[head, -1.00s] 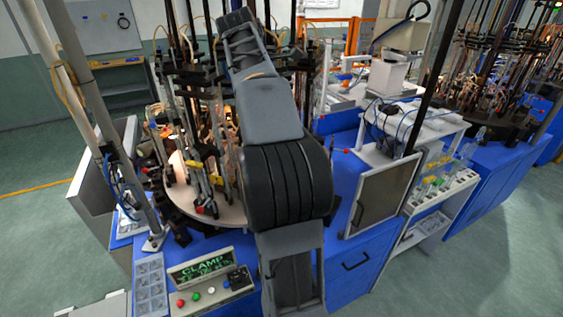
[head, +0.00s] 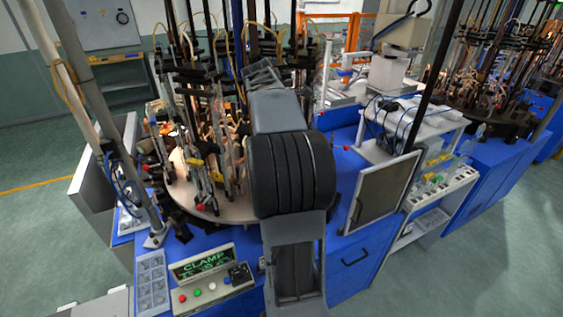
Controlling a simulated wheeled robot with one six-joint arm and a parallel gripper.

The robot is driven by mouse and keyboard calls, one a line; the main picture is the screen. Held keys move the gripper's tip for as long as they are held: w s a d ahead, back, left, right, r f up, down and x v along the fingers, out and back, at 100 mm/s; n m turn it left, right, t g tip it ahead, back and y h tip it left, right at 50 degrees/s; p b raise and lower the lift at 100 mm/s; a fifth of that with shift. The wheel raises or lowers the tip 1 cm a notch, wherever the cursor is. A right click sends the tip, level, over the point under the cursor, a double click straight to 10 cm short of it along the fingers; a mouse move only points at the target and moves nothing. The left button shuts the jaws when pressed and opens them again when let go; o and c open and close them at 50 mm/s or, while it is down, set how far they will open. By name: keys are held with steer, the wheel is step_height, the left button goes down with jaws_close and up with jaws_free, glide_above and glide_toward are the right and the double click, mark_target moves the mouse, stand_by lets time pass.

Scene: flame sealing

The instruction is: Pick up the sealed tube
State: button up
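I cannot make out the sealed tube for certain. Several thin upright tubes and rods stand in holders around the round turntable (head: 205,208) of the sealing machine, left of my arm. My own arm rises through the middle of the head view and covers the right part of the turntable. My gripper is hidden behind the arm, so its fingers and anything in them do not show.
A control box with a green CLAMP display (head: 203,264) sits at the front of the blue bench. A grey pole (head: 120,140) stands at left. A dark framed panel (head: 382,193) stands at right, beside a white rack (head: 440,190). A second machine (head: 500,70) is at far right.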

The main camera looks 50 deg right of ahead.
steer(key=shift+d+f, duration=0.2)
steer(key=shift+f, duration=0.25)
steer(key=shift+c, duration=0.5)
jaws_close()
